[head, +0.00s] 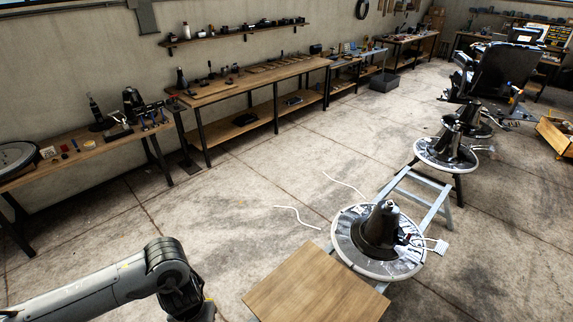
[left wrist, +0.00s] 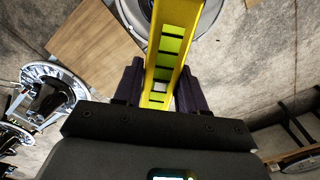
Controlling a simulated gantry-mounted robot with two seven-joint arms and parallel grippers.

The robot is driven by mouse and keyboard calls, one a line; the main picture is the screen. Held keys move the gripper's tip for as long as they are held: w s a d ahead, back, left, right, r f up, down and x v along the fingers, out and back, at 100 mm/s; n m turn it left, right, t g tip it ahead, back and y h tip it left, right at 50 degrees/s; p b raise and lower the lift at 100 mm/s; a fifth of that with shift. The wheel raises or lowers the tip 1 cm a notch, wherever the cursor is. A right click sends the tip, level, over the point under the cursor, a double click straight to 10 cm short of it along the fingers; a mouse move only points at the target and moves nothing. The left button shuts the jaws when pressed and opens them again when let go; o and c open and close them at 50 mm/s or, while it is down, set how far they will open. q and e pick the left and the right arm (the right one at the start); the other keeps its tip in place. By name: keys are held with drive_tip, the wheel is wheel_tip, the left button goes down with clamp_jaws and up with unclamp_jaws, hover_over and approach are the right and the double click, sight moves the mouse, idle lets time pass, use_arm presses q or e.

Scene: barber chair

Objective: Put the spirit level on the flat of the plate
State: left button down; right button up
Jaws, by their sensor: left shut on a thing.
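The spirit level, a yellow bar with greenish-yellow windows (left wrist: 181,22), runs up the middle of the left wrist view. My left gripper (left wrist: 160,70) is shut on it, a dark finger on each side; its top end runs out of the frame. The head view shows my left arm at the lower left, but not its gripper or the level. A round plate (head: 347,247) with a pale rim carries a dark cone (head: 381,226). Part of a round pale rim (left wrist: 213,14) shows behind the level in the wrist view. My right gripper is not in view.
A wooden board (head: 316,287) lies in front of the plate and shows in the left wrist view (left wrist: 92,42). A grey step frame (head: 425,195) stands behind the plate, near a second round base (head: 425,150). Workbenches (head: 250,80) line the wall. Floor to the left is open.

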use_arm(q)
drive_tip(key=shift+s+r+p, duration=0.2)
drive_tip(key=shift+r+p, duration=0.4)
drive_tip(key=shift+r, duration=0.25)
drive_tip(key=shift+s+r+p, duration=0.2)
drive_tip(key=shift+r+p, duration=0.4)
drive_tip(key=shift+r, duration=0.2)
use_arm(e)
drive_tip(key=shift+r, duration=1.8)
